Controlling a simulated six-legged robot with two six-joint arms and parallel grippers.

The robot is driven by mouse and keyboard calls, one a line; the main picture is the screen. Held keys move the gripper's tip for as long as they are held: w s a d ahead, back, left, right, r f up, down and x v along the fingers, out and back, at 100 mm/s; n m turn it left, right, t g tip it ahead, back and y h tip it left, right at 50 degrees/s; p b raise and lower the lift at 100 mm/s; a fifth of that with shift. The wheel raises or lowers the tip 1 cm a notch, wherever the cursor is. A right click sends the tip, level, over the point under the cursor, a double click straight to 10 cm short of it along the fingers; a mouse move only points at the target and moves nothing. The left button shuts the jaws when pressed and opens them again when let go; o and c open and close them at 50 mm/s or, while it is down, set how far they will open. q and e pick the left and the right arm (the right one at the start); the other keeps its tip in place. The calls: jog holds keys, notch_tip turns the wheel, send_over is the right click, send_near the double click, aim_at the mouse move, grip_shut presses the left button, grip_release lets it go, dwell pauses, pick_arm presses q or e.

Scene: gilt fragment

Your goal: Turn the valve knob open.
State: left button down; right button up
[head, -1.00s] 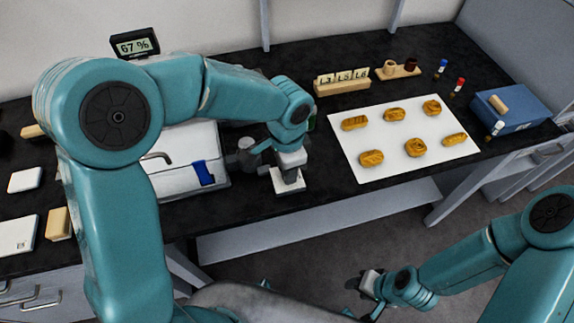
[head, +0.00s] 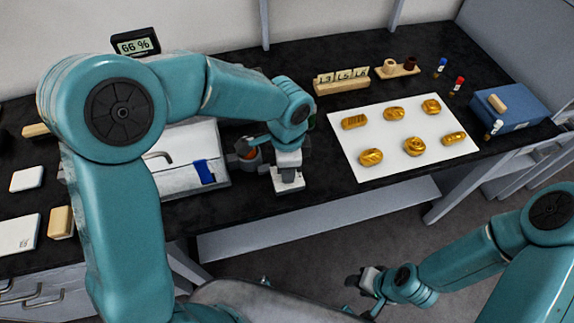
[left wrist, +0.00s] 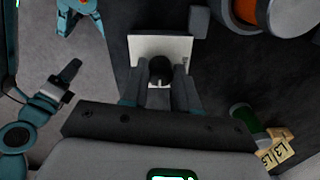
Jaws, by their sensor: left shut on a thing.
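The black round valve knob (left wrist: 160,69) stands on a pale square plate (left wrist: 146,46) in the left wrist view. My left gripper (left wrist: 161,80) is shut on the knob, with one grey finger on each side of it. In the head view my left gripper (head: 287,177) points down at the plate (head: 288,188) near the front edge of the bench, and its fingers hide the knob. My right gripper (head: 364,284) hangs low in front of the bench, away from the knob; its jaws are too small to read.
A grey fixture with an orange inside (left wrist: 246,10) stands close beside the plate. A white sheet (head: 350,147) with several golden pieces lies to the right. A white case with a blue latch (head: 204,172) is on the left. A display (head: 136,45) reads 66 %.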

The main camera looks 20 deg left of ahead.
pick_arm(q)
jog(key=c, duration=0.8)
grip_release()
jog(key=shift+c, duration=0.2)
notch_tip(320, 180, up, 16)
jog(key=shift+r+p, duration=0.25)
jog(key=shift+p, duration=0.1)
jog(key=shift+w, duration=0.1)
jog(key=shift+f, duration=0.1)
